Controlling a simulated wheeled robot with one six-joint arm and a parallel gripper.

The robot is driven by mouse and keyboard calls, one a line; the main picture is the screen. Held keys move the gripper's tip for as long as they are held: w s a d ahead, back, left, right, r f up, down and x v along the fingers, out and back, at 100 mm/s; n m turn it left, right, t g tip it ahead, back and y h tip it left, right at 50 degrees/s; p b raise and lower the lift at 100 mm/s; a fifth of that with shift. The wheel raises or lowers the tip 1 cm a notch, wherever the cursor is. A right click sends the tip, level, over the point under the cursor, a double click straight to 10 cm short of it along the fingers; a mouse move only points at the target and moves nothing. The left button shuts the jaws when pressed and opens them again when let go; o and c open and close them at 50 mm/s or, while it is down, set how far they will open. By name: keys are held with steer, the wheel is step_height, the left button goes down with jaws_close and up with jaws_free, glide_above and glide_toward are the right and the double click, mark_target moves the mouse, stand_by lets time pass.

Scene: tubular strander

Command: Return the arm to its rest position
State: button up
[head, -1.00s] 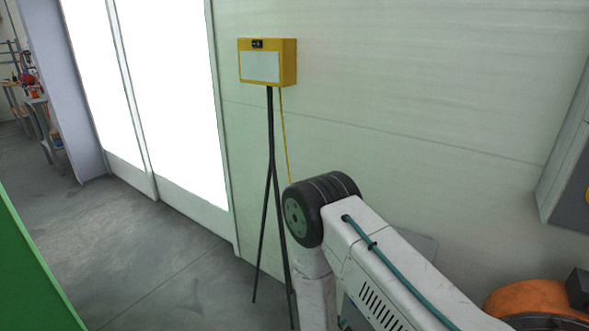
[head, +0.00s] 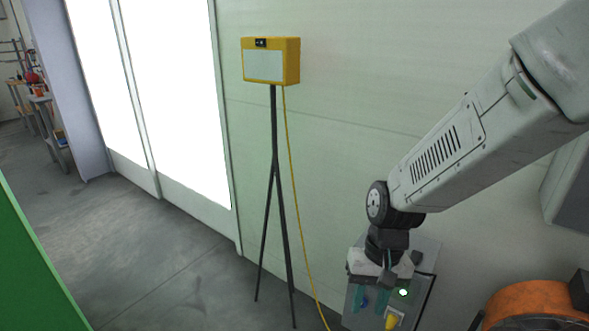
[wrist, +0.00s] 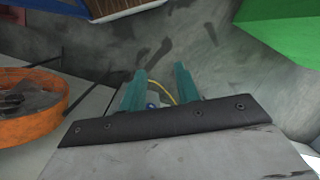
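My arm reaches into the head view from the upper right and bends down at a dark wrist joint. My gripper (head: 369,301) hangs below it in front of a grey box with a lit white-green light. In the wrist view, the two teal fingers of my gripper (wrist: 160,86) stand apart with nothing held between them. A small blue round thing and a yellow cable (wrist: 162,92) show in the gap. I cannot tell from these frames whether the fingers touch the box.
A yellow box (head: 271,62) stands on a black tripod (head: 274,180) by the wall; its yellow cable runs down towards the grey box (head: 424,297). An orange drum (head: 530,300) is at lower right, a green panel (head: 30,270) at lower left.

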steer(key=s+d+r+t, duration=0.1)
steer(key=s+d+r, duration=0.5)
steer(key=r, duration=0.3)
steer(key=s+d+r+t+h, duration=0.1)
steer(key=s+d+r+t, duration=0.1)
steer(key=s+d+r, duration=0.4)
step_height(320, 180, up, 3)
steer(key=shift+s+f+t, duration=0.1)
steer(key=shift+s+t, duration=0.2)
steer(key=shift+s, duration=0.35)
